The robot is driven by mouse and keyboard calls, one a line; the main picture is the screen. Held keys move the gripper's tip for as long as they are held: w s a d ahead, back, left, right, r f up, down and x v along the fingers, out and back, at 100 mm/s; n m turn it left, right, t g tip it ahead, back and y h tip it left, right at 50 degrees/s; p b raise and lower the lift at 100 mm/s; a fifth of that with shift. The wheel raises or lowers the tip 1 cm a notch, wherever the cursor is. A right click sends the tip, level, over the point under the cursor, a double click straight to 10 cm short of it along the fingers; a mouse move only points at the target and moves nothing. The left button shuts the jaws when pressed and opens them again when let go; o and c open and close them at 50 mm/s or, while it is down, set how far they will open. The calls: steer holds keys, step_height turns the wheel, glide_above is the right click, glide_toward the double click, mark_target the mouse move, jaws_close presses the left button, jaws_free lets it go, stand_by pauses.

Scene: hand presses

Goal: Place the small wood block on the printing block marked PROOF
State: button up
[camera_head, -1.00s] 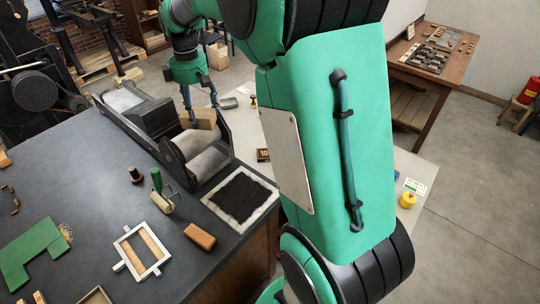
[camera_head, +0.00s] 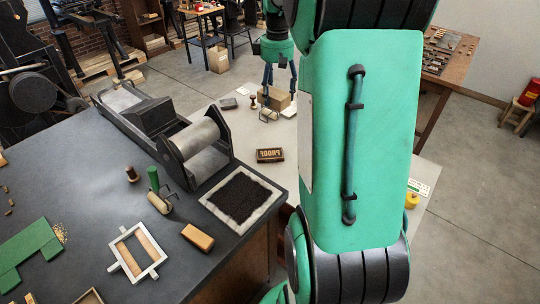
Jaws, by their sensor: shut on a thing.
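My gripper (camera_head: 279,88) is beyond the dark bench, over the pale table. It is shut on a small light-brown wood block (camera_head: 272,99). The fingers are at the block's two sides; how high the block is above the table I cannot tell. The printing block marked PROOF (camera_head: 270,155) lies flat on the pale table, nearer to me than the held block. It is dark with raised tan letters that read mirrored, and its top is bare. The held block appears apart from it.
Near the gripper are a stamp (camera_head: 253,102), a dark grey block (camera_head: 228,103) and a pale item (camera_head: 289,113). The hand press (camera_head: 190,145) with its roller stands on the dark bench to the left. My arm hides much of the pale table (camera_head: 240,128) on the right.

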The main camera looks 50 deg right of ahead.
step_height(320, 180, down, 33)
steer(key=shift+s+d+f, duration=0.2)
steer(key=shift+s+d, duration=0.05)
steer(key=shift+d, duration=0.05)
steer(key=shift+w, duration=0.1)
steer(key=b, duration=0.3)
glide_above(272, 152)
steer(key=shift+w+d+f, duration=0.1)
steer(key=shift+w+f, duration=0.1)
steer(key=shift+f, duration=0.55)
steer(key=shift+f+b, duration=0.5)
steer(key=shift+f, duration=1.2)
steer(key=shift+f, duration=0.2)
